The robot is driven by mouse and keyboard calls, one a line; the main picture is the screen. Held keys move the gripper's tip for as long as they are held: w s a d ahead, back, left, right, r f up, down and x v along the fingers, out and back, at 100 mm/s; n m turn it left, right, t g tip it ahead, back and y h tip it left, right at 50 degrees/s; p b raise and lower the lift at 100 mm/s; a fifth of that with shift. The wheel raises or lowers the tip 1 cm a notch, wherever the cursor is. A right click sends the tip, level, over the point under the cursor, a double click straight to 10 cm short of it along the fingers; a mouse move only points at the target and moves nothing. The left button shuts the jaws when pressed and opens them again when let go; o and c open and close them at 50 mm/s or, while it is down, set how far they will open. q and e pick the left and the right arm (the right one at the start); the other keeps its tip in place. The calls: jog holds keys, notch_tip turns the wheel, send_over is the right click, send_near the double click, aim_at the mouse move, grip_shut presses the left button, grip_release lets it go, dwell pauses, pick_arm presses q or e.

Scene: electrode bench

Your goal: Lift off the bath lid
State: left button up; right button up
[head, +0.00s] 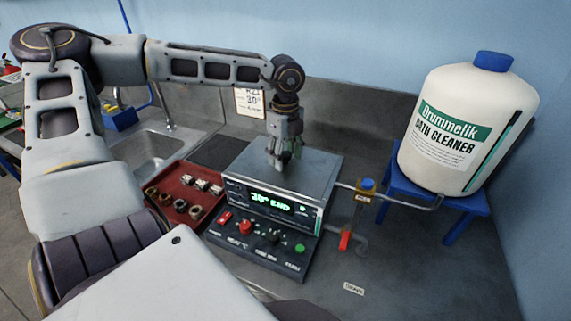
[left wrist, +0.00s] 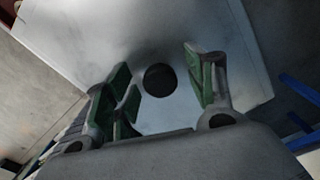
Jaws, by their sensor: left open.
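The bath lid (head: 315,165) is a flat grey metal plate on top of the bath unit (head: 287,208), whose lit display reads "30° END". My left gripper (head: 281,162) points down over the lid's middle. In the left wrist view, the gripper (left wrist: 163,85) is open, with green-padded fingers on either side of a round black knob (left wrist: 160,80) on the lid (left wrist: 190,35). The fingers are apart from the knob. The knob is hidden behind the gripper in the head view. My right gripper is not in view.
A red tray (head: 163,184) with small metal parts lies left of the bath. A pipe with a red-handled tap (head: 345,240) runs on the right, near a large bath cleaner jug (head: 465,125) on a blue stand (head: 480,205). A sink (head: 150,150) is behind left.

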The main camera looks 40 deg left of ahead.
pick_arm(q)
jog(key=shift+f, duration=0.1)
dwell(0.4)
grip_shut()
